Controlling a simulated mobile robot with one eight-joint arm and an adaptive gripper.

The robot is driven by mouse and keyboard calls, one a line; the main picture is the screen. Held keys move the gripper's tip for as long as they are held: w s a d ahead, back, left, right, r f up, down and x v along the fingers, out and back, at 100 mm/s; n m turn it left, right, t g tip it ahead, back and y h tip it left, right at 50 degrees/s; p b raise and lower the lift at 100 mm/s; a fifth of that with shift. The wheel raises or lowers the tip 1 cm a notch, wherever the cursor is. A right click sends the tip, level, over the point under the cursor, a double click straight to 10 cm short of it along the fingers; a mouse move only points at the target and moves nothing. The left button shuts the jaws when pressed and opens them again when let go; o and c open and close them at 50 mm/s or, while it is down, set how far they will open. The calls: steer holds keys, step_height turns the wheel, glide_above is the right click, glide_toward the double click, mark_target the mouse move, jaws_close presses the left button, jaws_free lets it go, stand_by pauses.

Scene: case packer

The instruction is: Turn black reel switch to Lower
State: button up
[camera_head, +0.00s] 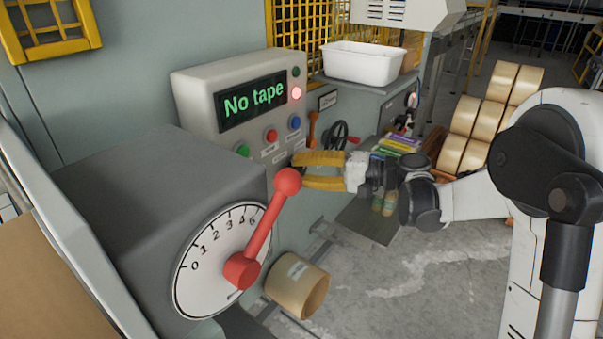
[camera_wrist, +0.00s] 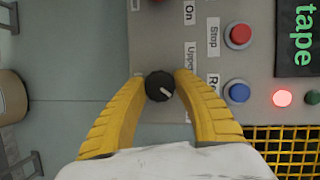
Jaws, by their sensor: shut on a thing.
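The black reel switch (camera_wrist: 159,86) is a small round knob on the grey control panel (camera_wrist: 262,60). Its white pointer mark is turned to the lower right in the wrist view. The label "Upper" (camera_wrist: 190,58) is partly visible just right of the knob; I cannot see a "Lower" label. My gripper (camera_wrist: 161,80) has its yellow fingers shut on the knob, one on each side. In the head view, my gripper (camera_head: 299,171) reaches the panel below the buttons, behind the red lever's ball, and the knob cannot be made out.
Red (camera_wrist: 238,36) and blue (camera_wrist: 237,93) buttons sit near the knob. The display (camera_head: 252,101) reads "No tape" and a red lamp (camera_head: 296,93) glows.

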steer(key=shift+m, duration=0.3)
stand_by(0.4)
steer(key=o, duration=1.2)
steer(key=shift+a, duration=0.1)
steer(key=shift+c, duration=0.2)
steer(key=v, duration=1.2)
steer(key=shift+f, duration=0.2)
steer(key=shift+w, duration=0.1)
